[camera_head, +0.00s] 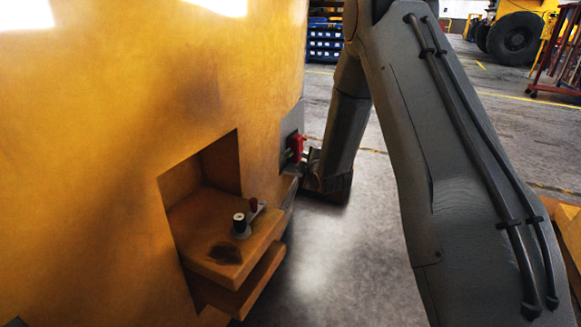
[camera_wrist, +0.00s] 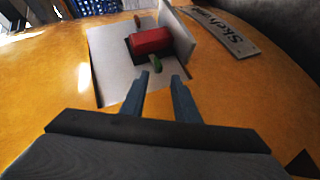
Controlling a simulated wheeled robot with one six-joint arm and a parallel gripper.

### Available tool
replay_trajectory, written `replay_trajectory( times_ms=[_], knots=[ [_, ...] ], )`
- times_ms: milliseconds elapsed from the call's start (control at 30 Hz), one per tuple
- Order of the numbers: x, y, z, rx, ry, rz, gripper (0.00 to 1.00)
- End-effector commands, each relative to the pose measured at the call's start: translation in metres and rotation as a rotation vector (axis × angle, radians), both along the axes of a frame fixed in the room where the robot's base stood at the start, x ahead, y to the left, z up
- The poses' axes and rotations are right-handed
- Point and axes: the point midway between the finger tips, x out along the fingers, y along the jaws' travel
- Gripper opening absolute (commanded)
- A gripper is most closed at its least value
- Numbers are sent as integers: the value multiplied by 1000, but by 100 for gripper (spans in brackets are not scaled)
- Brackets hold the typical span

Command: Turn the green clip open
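The green clip (camera_wrist: 156,66) shows in the wrist view as a small green piece at the near edge of a red block (camera_wrist: 152,41). The block sits over a dark opening in a pale plate (camera_wrist: 110,65) on the yellow casting. My gripper (camera_wrist: 160,77) is open, its two fingers apart and pointing at the plate. The clip lies just beyond the fingertips, roughly in line with the gap, and I see nothing held. In the head view the red block (camera_head: 298,147) shows on the casting's right side, with my gripper (camera_head: 309,160) close beside it. The clip cannot be made out there.
The large yellow casting (camera_head: 90,150) fills the left. A pale upright flange (camera_wrist: 177,35) stands right of the red block, near a lettered plate (camera_wrist: 225,32). Open floor (camera_head: 340,250) lies right.

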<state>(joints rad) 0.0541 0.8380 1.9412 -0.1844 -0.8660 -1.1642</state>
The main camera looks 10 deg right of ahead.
Motion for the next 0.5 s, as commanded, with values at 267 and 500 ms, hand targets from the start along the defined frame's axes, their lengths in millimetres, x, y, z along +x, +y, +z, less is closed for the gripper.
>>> replay_trajectory(
  times_ms=[267, 500],
  knots=[
    [45, 4, -44, -238, -316, 108, 28],
    [57, 7, -47, -291, -388, 121, 28]
  ],
)
